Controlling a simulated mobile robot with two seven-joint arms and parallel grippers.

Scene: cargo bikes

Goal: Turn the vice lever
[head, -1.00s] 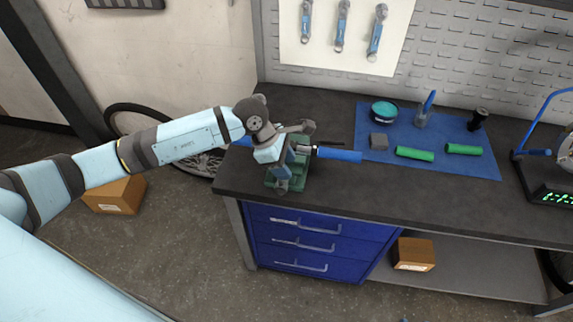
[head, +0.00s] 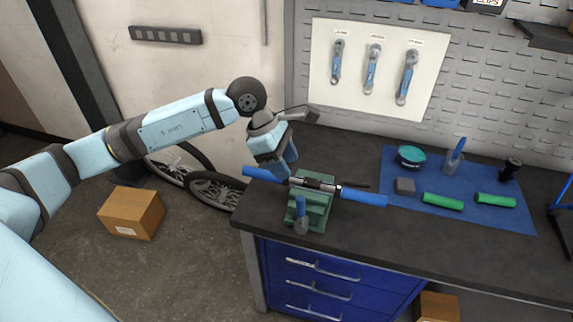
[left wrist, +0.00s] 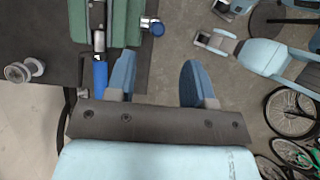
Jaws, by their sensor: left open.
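The green vice (head: 318,211) stands on the front left corner of the workbench. A bar with blue grips (head: 362,198) lies across its jaws.
A blue mat (head: 400,212) on the workbench (head: 455,244) holds green grips, a grey block and small containers. Wrenches (head: 372,70) hang on the back panel. A cardboard box (head: 132,212) and a bicycle wheel (head: 214,190) are left of the bench.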

